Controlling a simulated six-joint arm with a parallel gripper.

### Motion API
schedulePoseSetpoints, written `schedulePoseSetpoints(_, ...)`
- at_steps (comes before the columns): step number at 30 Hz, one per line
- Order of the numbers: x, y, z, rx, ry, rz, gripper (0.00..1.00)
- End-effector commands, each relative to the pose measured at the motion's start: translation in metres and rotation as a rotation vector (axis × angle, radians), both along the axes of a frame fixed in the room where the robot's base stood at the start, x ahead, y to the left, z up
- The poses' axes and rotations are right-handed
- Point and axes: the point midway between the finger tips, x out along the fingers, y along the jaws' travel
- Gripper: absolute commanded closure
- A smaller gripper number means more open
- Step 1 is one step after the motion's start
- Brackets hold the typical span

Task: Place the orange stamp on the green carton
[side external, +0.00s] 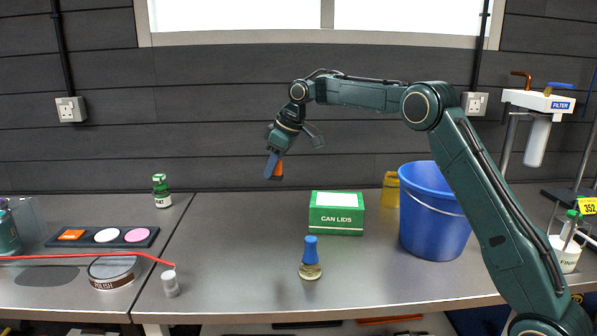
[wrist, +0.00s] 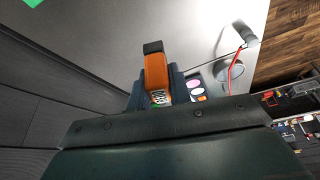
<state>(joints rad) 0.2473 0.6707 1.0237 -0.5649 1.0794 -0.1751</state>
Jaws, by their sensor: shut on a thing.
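My gripper (side external: 274,166) is shut on the orange stamp (side external: 279,169), high above the bench and up and left of the green carton. In the wrist view the orange stamp (wrist: 157,72) stands out between the jaws with a dark end; part of it is hidden by the jaws. The green carton (side external: 337,222), marked CAN LIDS, sits closed on the bench with a white patch on its top. Only a small green corner (wrist: 31,2) of it shows at the top left of the wrist view. The stamp and the carton are well apart.
A blue bucket (side external: 430,215) stands right of the carton, with a yellow container (side external: 390,190) behind. A blue-topped flask (side external: 310,260) stands in front. At left are a dark tray (side external: 75,243) with coloured discs, a polish tin (side external: 113,273) and a green bottle (side external: 161,190).

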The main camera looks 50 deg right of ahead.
Motion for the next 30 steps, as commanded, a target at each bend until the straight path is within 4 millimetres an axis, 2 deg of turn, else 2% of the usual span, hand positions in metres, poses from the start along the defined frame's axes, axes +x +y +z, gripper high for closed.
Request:
schedulePoseSetpoints(8,0.0,-0.049,-0.006,0.0,0.0,-0.339,1.0)
schedulePoseSetpoints(13,-0.007,-0.088,-0.012,0.0,0.001,-0.581,1.0)
schedulePoseSetpoints(24,-0.048,-0.174,-0.02,0.0,-0.001,-1.109,1.0)
schedulePoseSetpoints(30,-0.064,-0.194,-0.022,0.001,-0.001,-1.244,1.0)
